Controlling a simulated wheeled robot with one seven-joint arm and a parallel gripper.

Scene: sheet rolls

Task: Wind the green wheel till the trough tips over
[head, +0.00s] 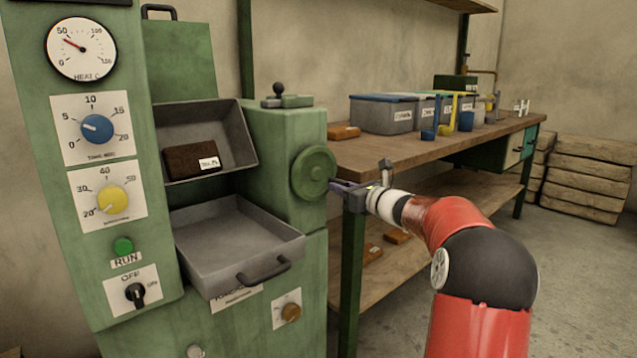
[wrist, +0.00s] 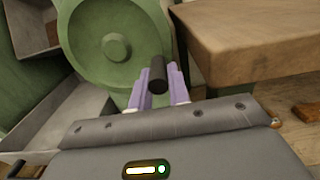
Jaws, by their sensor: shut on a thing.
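The green wheel (head: 313,173) is on the right face of the green machine. It fills the upper left of the wrist view (wrist: 115,45), with a black handle (wrist: 157,74) at its lower right rim. My gripper (head: 342,186) is at the wheel's right side, and its purple fingers (wrist: 158,88) are shut on the black handle. The grey trough (head: 205,128) sits above the lower tray and is tilted forward a little. A dark brown block with a white label (head: 192,160) lies in it. The grey tray (head: 235,244) with a handle is below, and looks empty.
The wooden bench (head: 430,143) stands close right of the wheel, its corner near my gripper. Grey bins (head: 383,114) and small cups are on it. The control panel (head: 97,170) with dials is at left. Stacked sacks (head: 590,180) lie at the far right.

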